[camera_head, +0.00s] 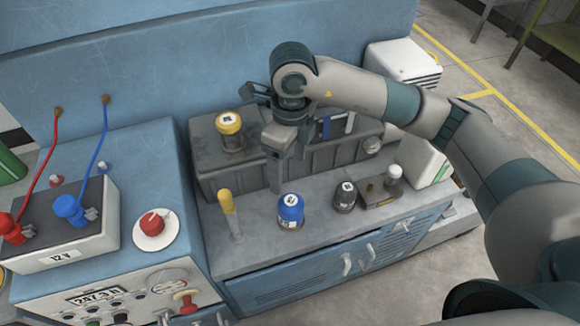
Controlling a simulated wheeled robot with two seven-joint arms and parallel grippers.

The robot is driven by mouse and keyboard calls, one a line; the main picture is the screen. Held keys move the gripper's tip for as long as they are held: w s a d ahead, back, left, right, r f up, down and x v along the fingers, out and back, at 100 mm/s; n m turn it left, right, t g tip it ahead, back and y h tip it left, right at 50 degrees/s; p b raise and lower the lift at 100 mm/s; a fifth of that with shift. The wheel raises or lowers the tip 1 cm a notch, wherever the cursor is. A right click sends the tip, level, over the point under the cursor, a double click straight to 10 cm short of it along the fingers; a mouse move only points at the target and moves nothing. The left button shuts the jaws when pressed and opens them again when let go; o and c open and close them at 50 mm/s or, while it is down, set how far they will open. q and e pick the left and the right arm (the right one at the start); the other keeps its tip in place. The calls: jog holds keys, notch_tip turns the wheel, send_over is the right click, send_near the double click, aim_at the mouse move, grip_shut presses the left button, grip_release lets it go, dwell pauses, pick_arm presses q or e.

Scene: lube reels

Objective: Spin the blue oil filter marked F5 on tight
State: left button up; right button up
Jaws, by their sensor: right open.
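A blue oil filter (290,210) stands upright on the grey bench top, with a white label on its cap too small to read for sure. My right gripper (281,160) hangs over the bench behind and a little left of this filter, in front of the dark ribbed block (235,170). It is open and apart from the filter. My left gripper is not in view.
A yellow-capped filter (229,132) sits on the block's left end. A yellow-handled tool (229,212) stands left of the blue filter. A black filter (344,196) and a small plate with parts (380,193) are to its right. A battery (65,238) stands left.

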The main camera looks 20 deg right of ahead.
aim_at(291, 201)
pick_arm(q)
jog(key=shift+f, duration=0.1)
pick_arm(e)
jog(key=shift+w+d, duration=0.2)
jog(key=shift+d, duration=0.15)
notch_tip(291, 201, down, 10)
jog(key=p, duration=0.2)
jog(key=shift+f+p, duration=0.25)
jog(key=shift+p, duration=0.1)
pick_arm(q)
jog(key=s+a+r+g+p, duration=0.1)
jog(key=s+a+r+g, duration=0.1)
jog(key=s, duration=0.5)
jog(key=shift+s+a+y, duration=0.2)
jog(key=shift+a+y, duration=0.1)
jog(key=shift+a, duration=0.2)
pick_arm(e)
jog(key=shift+f, duration=3.45)
jog(key=shift+c, duration=0.3)
jog(key=c, duration=1.3)
jog(key=m+p, duration=0.1)
jog(key=m, duration=0.2)
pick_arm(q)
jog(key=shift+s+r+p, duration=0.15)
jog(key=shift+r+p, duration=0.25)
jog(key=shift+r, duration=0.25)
pick_arm(e)
jog(key=shift+m, duration=1.2)
